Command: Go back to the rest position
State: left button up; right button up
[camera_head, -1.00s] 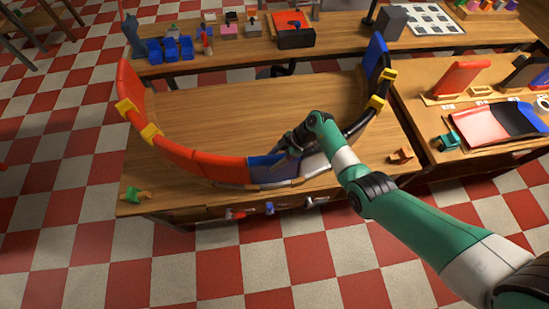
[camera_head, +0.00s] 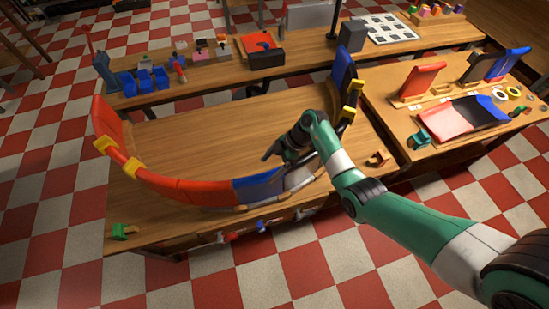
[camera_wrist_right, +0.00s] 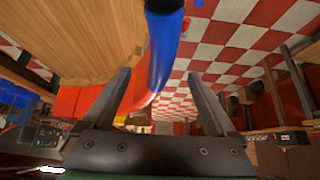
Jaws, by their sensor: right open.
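My right gripper (camera_head: 268,154) is open and empty, a little above and behind the blue front panel. In the right wrist view, the open fingers (camera_wrist_right: 158,75) have a blue panel edge (camera_wrist_right: 164,45) showing between and beyond them, with no grip on it. My left gripper is out of view.
A side table on the right holds a red panel (camera_head: 421,77), a red-and-blue curved panel (camera_head: 465,115) and a teal clamp (camera_head: 424,137). A back bench holds blue bins (camera_head: 143,80) and a grey box (camera_head: 351,35). A green clamp (camera_head: 123,232) lies front left. The table middle is clear.

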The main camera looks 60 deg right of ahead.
jog(key=v, duration=0.4)
jog(key=shift+f, duration=0.1)
jog(key=shift+a, duration=0.1)
